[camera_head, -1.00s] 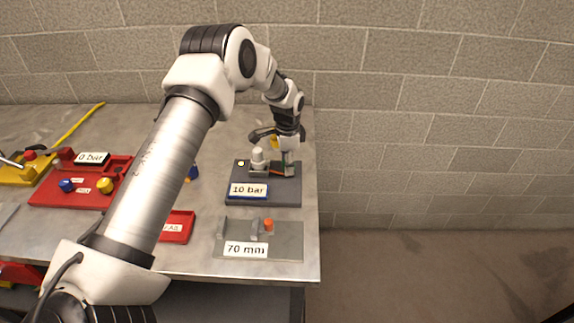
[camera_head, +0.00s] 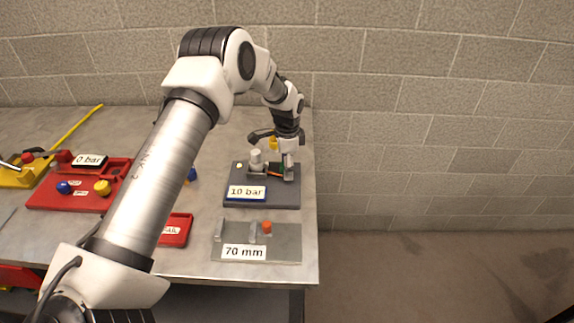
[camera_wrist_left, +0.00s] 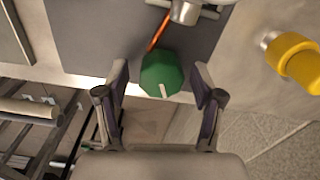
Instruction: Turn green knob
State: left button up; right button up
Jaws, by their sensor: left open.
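The green knob (camera_wrist_left: 162,76) is faceted, with a pale mark on its near edge. In the left wrist view it lies between the two fingertips of my left gripper (camera_wrist_left: 160,82), which is open, with a visible gap to each finger. In the head view my left gripper (camera_head: 289,172) is over the right side of the dark grey panel (camera_head: 262,200) with the "10 bar" label (camera_head: 247,193). The knob is mostly hidden there. Whether a finger touches the knob, I cannot tell. My right gripper is not in view.
A yellow fitting (camera_wrist_left: 297,62) is to the right of the knob in the left wrist view. A grey "70 mm" plate (camera_head: 285,245) with an orange part (camera_head: 267,227) lies nearer. A red panel (camera_head: 58,198) is at the left. The table ends just right of the panels.

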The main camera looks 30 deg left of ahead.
pick_arm(q)
jog(key=shift+r, duration=0.15)
notch_tip(320, 180, up, 12)
dwell(0.6)
